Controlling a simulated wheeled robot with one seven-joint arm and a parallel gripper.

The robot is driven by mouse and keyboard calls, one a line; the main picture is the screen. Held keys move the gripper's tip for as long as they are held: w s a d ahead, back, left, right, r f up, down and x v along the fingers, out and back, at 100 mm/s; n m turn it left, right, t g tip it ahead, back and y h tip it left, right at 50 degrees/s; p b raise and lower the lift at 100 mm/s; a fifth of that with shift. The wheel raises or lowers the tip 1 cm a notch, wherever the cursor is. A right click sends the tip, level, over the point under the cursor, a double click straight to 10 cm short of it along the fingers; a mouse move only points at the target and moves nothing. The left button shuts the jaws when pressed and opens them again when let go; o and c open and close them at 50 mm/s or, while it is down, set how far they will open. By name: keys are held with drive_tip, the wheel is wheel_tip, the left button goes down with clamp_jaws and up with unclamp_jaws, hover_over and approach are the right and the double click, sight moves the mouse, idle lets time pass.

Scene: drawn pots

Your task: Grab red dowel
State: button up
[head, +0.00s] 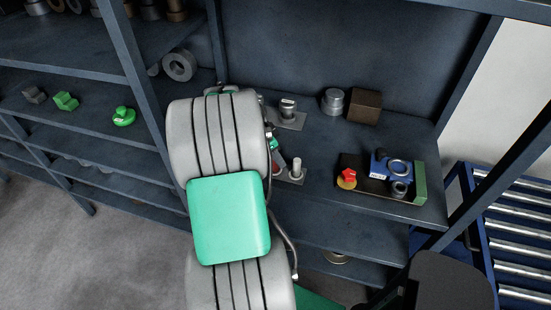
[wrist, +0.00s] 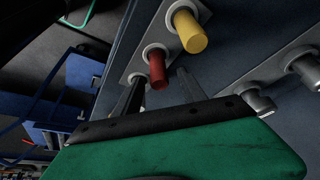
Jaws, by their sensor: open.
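The red dowel (wrist: 157,68) stands in a round socket on a grey plate (wrist: 133,73) in the wrist view. A thicker yellow dowel (wrist: 188,32) stands in the socket beside it on the same plate. My gripper (wrist: 158,84) is open, with one dark finger on each side of the red dowel's near end. I cannot tell whether either finger touches it. In the head view my arm covers most of the gripper and the area around it; a small reddish patch shows at the arm's edge, too little to identify.
Another plate with metal pegs (wrist: 258,103) lies at the right in the wrist view. On the shelf (head: 322,185) in the head view stand a silver cylinder (head: 332,102), a brown block (head: 366,106) and a tray (head: 420,184) with blue and red parts. Shelf uprights flank this bay.

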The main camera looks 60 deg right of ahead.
drive_tip(key=shift+d+f, duration=0.1)
drive_tip(key=shift+f, duration=0.2)
clamp_jaws()
drive_tip(key=shift+r, duration=0.1)
idle(0.4)
